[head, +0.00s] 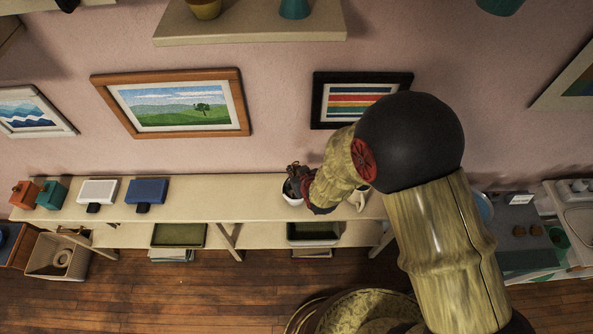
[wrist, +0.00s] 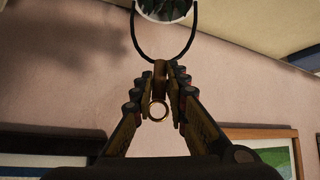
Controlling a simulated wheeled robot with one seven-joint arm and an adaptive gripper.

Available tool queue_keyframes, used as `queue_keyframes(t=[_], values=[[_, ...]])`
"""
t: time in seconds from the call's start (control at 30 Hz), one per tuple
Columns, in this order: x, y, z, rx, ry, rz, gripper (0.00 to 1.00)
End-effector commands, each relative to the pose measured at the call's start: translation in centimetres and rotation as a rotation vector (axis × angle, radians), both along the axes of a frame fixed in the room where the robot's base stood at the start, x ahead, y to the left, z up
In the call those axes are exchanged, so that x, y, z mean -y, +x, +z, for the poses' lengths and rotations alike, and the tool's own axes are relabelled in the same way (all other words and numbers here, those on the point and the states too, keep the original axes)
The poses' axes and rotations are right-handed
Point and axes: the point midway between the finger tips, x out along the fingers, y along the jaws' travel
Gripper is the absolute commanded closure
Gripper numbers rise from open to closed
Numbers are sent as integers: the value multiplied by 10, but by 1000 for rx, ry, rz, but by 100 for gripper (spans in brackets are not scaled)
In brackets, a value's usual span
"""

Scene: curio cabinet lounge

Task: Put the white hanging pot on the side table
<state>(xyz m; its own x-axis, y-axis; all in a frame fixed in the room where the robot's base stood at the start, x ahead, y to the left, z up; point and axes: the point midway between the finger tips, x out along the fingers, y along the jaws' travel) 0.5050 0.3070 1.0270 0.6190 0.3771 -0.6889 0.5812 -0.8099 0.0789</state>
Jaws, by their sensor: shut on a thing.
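The white hanging pot (head: 292,192) shows in the head view beside my gripper (head: 308,188), at or above the front part of a long cream table (head: 238,192). A dark plant rises from it. In the wrist view the white pot (wrist: 164,10) is cut off by the top edge, and its thin dark hanger loop (wrist: 136,42) runs down to my fingertips (wrist: 166,68). The fingers are shut on the hanger. A small gold ring (wrist: 158,110) shows between them. I cannot tell whether the pot touches the tabletop. Which surface is the side table is unclear.
Orange (head: 24,194), teal (head: 52,195), white (head: 98,192) and blue (head: 146,191) items stand at the table's left. The tabletop between the blue item and the pot is bare. A wall shelf (head: 250,32) hangs above. A grey-topped surface (head: 520,250) stands at right.

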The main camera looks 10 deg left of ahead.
Motion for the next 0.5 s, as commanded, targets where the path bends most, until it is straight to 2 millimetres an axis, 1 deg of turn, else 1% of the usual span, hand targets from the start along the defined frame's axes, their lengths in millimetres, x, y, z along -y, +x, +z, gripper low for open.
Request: queue_keyframes(t=[0.07, 0.1, 0.4, 0.5], values=[[-1, 1, -1, 3, 2, 0, 100], [0, 0, -3, 0, 0, 0, 84], [0, 0, -2, 0, 0, 0, 67], [0, 0, -2, 0, 0, 0, 66]])
